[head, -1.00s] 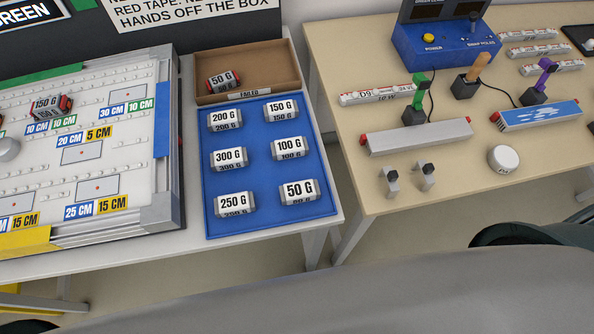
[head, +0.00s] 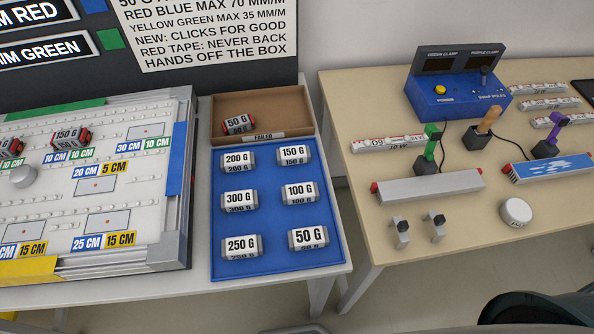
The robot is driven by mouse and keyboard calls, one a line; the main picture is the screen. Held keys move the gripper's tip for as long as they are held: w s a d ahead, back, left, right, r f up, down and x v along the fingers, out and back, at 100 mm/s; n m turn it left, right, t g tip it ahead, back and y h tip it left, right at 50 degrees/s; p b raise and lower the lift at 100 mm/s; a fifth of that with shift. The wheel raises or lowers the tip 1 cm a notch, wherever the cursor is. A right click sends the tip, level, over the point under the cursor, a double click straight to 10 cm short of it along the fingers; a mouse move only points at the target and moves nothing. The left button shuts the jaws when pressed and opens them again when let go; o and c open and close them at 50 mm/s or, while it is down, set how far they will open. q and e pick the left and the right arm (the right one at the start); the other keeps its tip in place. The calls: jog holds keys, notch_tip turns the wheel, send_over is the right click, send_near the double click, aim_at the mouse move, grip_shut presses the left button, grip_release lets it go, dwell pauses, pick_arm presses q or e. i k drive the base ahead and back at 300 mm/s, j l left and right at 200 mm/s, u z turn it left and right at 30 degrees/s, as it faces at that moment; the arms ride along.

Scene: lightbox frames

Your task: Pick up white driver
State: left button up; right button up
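No thing in view is plainly marked as the white driver. On the right table, a plain whitish-grey bar (head: 435,185) with red ends lies near the middle. Behind it lies a white labelled bar (head: 390,142) with red marks, partly behind a green clamp (head: 432,145). Several similar white bars (head: 548,103) lie at the back right. A round white knob-like puck (head: 515,211) lies nearer the front edge. Neither of my grippers is in view.
A blue tray (head: 275,257) with several labelled weights and a brown "FAILED" box (head: 290,107) stand left of the tan table (head: 345,95). A white board (head: 60,190) is at far left. A blue control box (head: 455,108) stands behind the bars. A gap separates the tables.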

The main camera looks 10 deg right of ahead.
aim_at(314, 236)
jog(key=k+j, duration=0.5)
jog(key=j, duration=0.15)
jog(key=k+j+z, duration=0.1)
jog(key=k+j, duration=0.35)
jog(key=j, duration=0.25)
jog(key=k+j, duration=0.55)
jog(key=i+j+z, duration=0.05)
jog(key=j, duration=0.05)
